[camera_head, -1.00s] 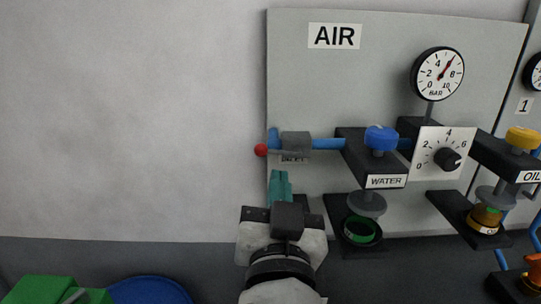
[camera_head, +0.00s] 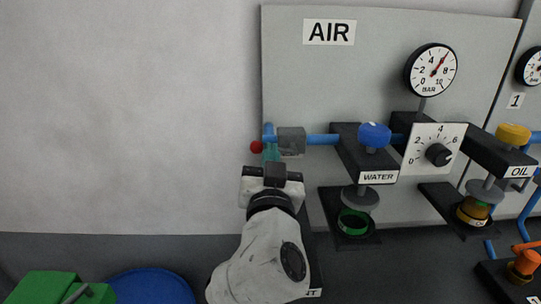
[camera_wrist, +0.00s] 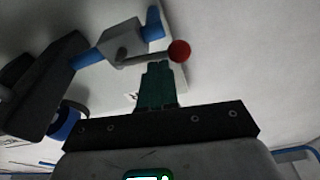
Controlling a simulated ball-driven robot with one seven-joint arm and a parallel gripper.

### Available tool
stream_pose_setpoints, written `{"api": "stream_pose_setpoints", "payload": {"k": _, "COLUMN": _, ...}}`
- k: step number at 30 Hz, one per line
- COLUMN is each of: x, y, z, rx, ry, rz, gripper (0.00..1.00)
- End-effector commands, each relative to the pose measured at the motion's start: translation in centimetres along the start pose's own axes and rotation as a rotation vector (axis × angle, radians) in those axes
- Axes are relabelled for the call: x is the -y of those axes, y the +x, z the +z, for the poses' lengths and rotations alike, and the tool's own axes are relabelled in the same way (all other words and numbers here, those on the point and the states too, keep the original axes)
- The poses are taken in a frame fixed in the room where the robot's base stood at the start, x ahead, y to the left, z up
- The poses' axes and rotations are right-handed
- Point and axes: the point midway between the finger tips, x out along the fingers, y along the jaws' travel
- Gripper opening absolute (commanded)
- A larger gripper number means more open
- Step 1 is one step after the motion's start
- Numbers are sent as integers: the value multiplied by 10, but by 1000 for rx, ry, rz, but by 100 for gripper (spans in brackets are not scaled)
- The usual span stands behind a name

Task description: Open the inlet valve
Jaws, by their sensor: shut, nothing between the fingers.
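The inlet valve is a grey block (camera_head: 292,141) on a blue pipe at the left of the AIR panel. Its lever ends in a red ball (camera_head: 257,147), which points left. In the wrist view the valve block (camera_wrist: 122,42), the lever and the red ball (camera_wrist: 180,50) show just beyond my fingers. My gripper (camera_head: 271,152) has teal fingers, shut and empty. In the wrist view the fingertips (camera_wrist: 157,68) are close below the lever, near the red ball. I cannot tell whether they touch it. The gripper partly hides the label below the valve.
A WATER unit (camera_head: 378,178) with a blue knob (camera_head: 374,135) stands right of the valve. A pressure gauge (camera_head: 431,71) and a dial (camera_head: 434,148) are further right, then an OIL unit (camera_head: 517,172). The wall to the left is clear. A green object (camera_head: 50,287) and a blue drum (camera_head: 150,287) are low left.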

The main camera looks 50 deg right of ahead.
Motion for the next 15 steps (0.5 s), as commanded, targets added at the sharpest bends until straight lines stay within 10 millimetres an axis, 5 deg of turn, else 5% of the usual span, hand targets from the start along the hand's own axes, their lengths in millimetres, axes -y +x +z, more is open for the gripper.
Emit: {"api": "stream_pose_setpoints", "payload": {"k": 15, "x": -1, "y": 4, "z": 17, "rx": 3, "ry": -194, "rz": -38, "gripper": 0}}
